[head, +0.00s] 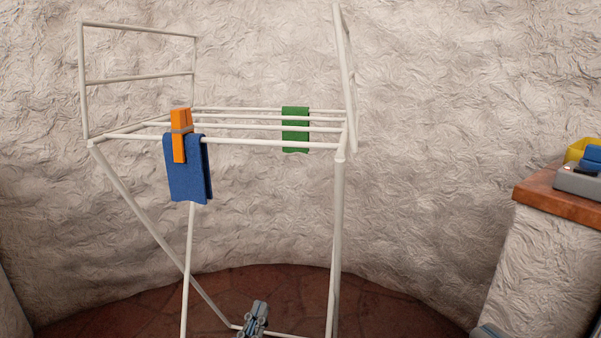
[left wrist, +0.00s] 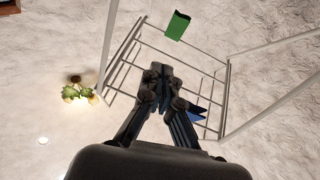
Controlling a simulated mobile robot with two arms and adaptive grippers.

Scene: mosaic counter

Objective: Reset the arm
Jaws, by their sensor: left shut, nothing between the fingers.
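My left gripper (head: 256,315) shows low in the head view, below the drying rack's top rails and near its lower bar. In the left wrist view the fingers (left wrist: 158,75) are together and hold nothing. The white drying rack (head: 338,215) stands in front of the wall. A blue cloth (head: 187,185) hangs over its front rail with an orange clothespin (head: 179,135) on it. A green cloth (head: 295,130) hangs over the rear rails. My right gripper is not in view.
A counter with a reddish-brown top (head: 555,194) stands at the right, bearing a grey device (head: 580,182) and blue and yellow items. A rough pale wall (head: 440,130) curves behind the rack. A small leafy plant (left wrist: 80,92) shows in the left wrist view.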

